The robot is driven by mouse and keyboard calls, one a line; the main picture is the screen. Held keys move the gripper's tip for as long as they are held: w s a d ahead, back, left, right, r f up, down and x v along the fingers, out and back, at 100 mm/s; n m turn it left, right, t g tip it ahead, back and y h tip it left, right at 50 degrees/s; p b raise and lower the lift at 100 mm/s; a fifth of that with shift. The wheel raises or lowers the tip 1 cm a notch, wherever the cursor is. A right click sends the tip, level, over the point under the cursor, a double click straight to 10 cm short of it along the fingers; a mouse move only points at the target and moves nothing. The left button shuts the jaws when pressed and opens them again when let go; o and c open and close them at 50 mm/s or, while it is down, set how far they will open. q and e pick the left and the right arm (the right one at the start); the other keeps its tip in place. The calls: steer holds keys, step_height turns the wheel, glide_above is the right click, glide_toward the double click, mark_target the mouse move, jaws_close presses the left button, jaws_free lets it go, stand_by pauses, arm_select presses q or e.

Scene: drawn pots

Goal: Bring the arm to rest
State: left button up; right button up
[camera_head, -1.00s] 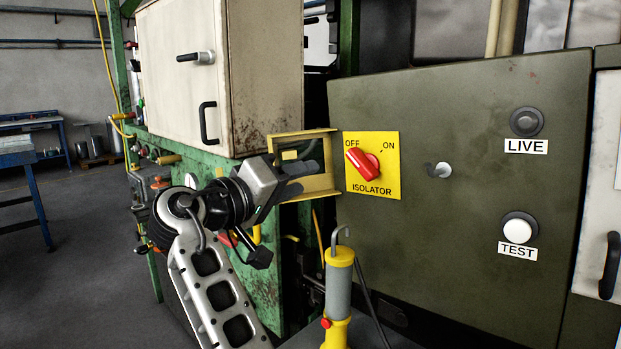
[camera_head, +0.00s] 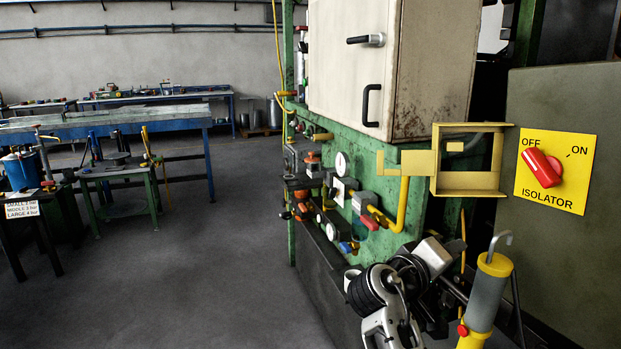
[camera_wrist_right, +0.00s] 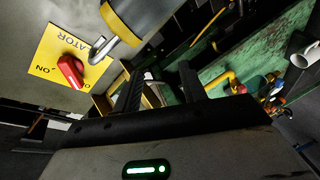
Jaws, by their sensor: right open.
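My right arm reaches up from the bottom of the head view, and its gripper (camera_head: 455,282) is low, beside the yellow and grey hand lamp (camera_head: 485,295). In the right wrist view the two dark fingers (camera_wrist_right: 160,88) stand apart with nothing between them. The red isolator knob (camera_head: 540,167) sits on a yellow plate (camera_head: 577,180), its handle turned toward OFF. It also shows in the wrist view (camera_wrist_right: 70,72), apart from the fingers. A yellow frame-like flap (camera_head: 468,185) stands left of the plate. My left gripper is out of view.
A beige cabinet (camera_head: 395,60) and green machine frame (camera_head: 395,155) with valves and gauges stand close behind the arm. The lamp's hook (camera_head: 500,240) rises close to the gripper. Open floor (camera_head: 200,270) lies left; workbenches (camera_head: 110,130) stand farther back.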

steer(key=s+a+f+n+y+p, duration=0.1)
steer(key=s+f+y, duration=0.25)
steer(key=f, duration=0.45)
steer(key=s+a+f+n+t+y, duration=0.1)
steer(key=s+a+f+n+y, duration=0.2)
steer(key=f, duration=0.5)
steer(key=s+f+y+p, duration=0.1)
steer(key=s+f+y, duration=0.25)
steer(key=f, duration=0.35)
arm_select(q)
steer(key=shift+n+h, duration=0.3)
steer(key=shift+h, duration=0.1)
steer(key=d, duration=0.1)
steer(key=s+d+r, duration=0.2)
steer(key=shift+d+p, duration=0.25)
steer(key=shift+p, duration=0.15)
arm_select(e)
steer(key=s+a+f+m+y, duration=0.2)
steer(key=s+y, duration=0.1)
steer(key=s, duration=0.5)
steer(key=s+a+f+m+y, duration=0.1)
steer(key=s+a+f+y, duration=0.1)
steer(key=s, duration=0.7)
steer(key=shift+s+a+f+m+g+y, duration=0.25)
steer(key=shift+a+f+m+y, duration=0.2)
steer(key=shift+f, duration=0.4)
